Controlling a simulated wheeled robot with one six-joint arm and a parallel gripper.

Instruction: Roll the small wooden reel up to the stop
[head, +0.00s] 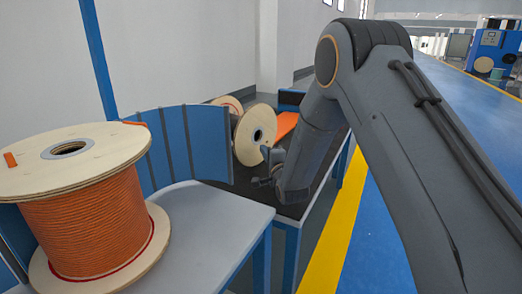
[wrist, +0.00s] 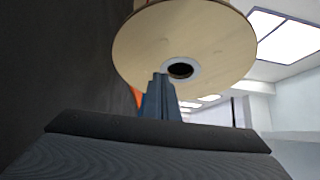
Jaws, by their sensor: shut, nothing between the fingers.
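The small wooden reel (head: 255,135) stands on its rims on the dark-topped bench, its pale round flange and dark centre hole facing me. In the wrist view its flange (wrist: 205,35) fills the upper middle. My gripper (head: 266,160) is low over the bench, just in front of the reel's lower right side. In the wrist view its fingers (wrist: 160,88) are together and empty, overlapping the flange beside the hole; I cannot tell whether they touch it. An orange sloped piece (head: 286,124) lies right of the reel; I cannot tell whether it is the stop.
A large reel of orange cable (head: 88,225) stands on a grey table at the left. A blue panel (head: 291,98) edges the bench's far end. Floor is clear at the right.

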